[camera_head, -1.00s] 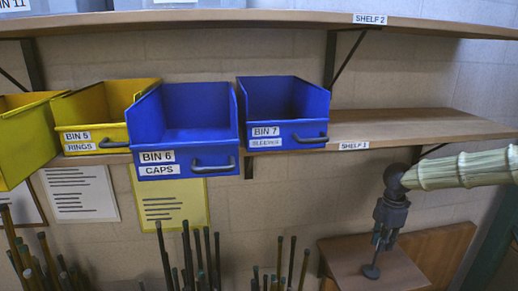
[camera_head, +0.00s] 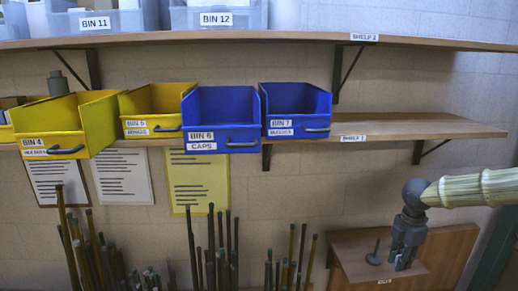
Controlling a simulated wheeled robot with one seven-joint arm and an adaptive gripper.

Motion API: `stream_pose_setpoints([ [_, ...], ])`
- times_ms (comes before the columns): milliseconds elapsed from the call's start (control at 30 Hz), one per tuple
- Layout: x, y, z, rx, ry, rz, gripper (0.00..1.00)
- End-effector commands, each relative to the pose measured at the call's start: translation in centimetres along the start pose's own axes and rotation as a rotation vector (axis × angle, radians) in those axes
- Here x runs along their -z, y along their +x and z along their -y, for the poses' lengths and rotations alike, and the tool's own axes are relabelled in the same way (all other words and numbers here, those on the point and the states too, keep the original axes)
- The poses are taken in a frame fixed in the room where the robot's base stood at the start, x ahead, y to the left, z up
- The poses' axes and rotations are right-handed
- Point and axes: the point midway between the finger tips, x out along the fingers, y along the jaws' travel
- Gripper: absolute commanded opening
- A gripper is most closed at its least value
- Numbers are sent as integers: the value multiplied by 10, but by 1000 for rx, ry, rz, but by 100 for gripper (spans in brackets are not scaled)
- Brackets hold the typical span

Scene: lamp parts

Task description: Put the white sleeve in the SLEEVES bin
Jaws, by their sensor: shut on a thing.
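My gripper (camera_head: 402,260) is at the lower right, pointing down in front of the small wooden table. It is shut on a small piece, which I take to be the white sleeve; the fingers hide most of it, and its shape and colour are unclear. BIN 7 (camera_head: 296,126) is the blue bin on the right end of the row on SHELF 1. Its lower label is blurred but looks like SLEEVES. Its front is open at the top, and I see nothing inside. My gripper is below it and to its right.
A dark post on a round base (camera_head: 374,257) stands on the small table (camera_head: 350,262), just left of my gripper. Blue BIN 6, CAPS (camera_head: 222,130), adjoins BIN 7. SHELF 1 (camera_head: 420,124) is bare right of BIN 7. SHELF 2 (camera_head: 300,38) runs above. Upright rods (camera_head: 290,260) stand below.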

Motion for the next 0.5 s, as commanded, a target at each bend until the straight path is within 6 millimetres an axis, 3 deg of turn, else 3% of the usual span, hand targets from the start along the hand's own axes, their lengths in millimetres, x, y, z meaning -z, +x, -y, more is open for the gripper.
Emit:
stream_pose_setpoints([
  [267,10,11,-2,0,-190,1,0],
  [500,25,28,-5,2,-486,0,0],
])
